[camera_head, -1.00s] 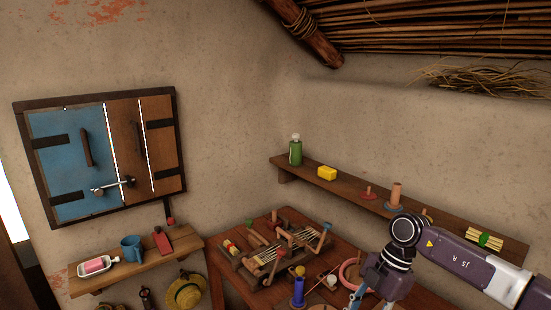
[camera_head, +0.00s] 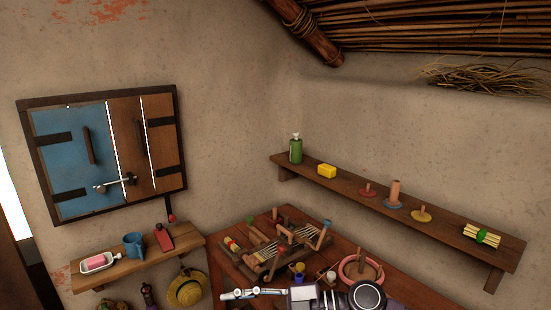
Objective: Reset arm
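My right arm lies low across the bottom of the head view, in front of the table. Its gripper (camera_head: 240,294) points left near the table's front edge. The fingers show edge-on, so I cannot tell whether they are open or shut. I see nothing clearly held in them. My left arm and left gripper are out of view.
A long wall shelf (camera_head: 449,228) bears a green bottle (camera_head: 295,149) and a yellow block (camera_head: 327,171). A shuttered window (camera_head: 70,150) hangs above a small shelf (camera_head: 131,271).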

